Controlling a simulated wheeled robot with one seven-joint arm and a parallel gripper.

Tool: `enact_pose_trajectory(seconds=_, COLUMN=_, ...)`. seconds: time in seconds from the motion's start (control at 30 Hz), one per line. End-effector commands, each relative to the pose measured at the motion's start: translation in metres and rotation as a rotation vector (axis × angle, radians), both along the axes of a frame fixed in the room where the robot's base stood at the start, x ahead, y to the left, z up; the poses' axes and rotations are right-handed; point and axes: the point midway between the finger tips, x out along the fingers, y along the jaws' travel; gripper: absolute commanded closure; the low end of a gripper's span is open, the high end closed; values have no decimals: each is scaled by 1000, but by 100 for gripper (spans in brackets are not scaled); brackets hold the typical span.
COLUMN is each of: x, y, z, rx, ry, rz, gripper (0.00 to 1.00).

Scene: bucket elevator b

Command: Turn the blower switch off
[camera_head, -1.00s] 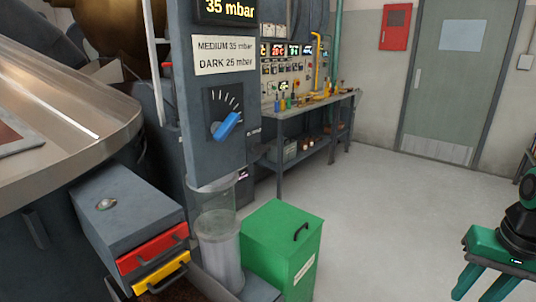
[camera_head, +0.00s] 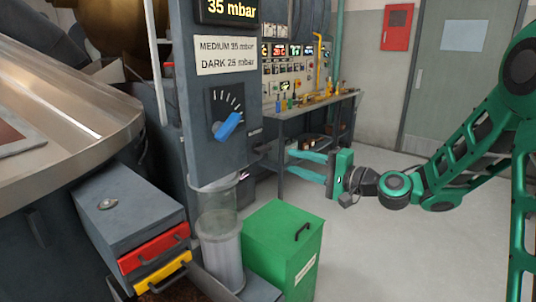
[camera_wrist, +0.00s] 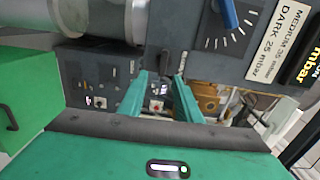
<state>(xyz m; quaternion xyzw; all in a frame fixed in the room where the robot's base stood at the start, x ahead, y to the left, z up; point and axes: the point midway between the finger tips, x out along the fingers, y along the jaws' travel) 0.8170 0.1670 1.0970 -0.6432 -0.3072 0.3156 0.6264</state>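My gripper (camera_head: 289,161) is at the right of the grey column (camera_head: 218,165), with its two teal fingers apart, pointing left at the column's right side, and nothing between them. In the wrist view the open gripper (camera_wrist: 159,77) faces the column's side, where a small dark part stands near the fingertips. A small label (camera_head: 255,132), apparently reading "BLOWER", is on that side. The switch itself is too small and too steeply seen to tell its position. A dial with a blue handle (camera_head: 229,125) is on the column's front and also shows in the wrist view (camera_wrist: 229,12).
A clear cylinder (camera_head: 219,235) stands below the column beside a green bin (camera_head: 284,245). A grey box with red and yellow drawers (camera_head: 152,249) is at the lower left. A workbench (camera_head: 315,105) stands behind my gripper. The floor at right is open.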

Motion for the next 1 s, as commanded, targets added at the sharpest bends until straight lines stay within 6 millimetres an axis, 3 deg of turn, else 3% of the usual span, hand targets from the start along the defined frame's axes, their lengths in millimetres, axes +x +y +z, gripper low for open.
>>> enact_pose_trajectory(seconds=0.17, x=8, y=9, z=4, rx=32, ry=2, rz=-1, gripper=69)
enact_pose_trajectory(seconds=0.63, x=55, y=69, z=4, rx=26, ry=0, rz=-1, gripper=69)
enact_pose_trajectory(seconds=1.0, x=69, y=85, z=4, rx=27, ry=0, rz=-5, gripper=69)
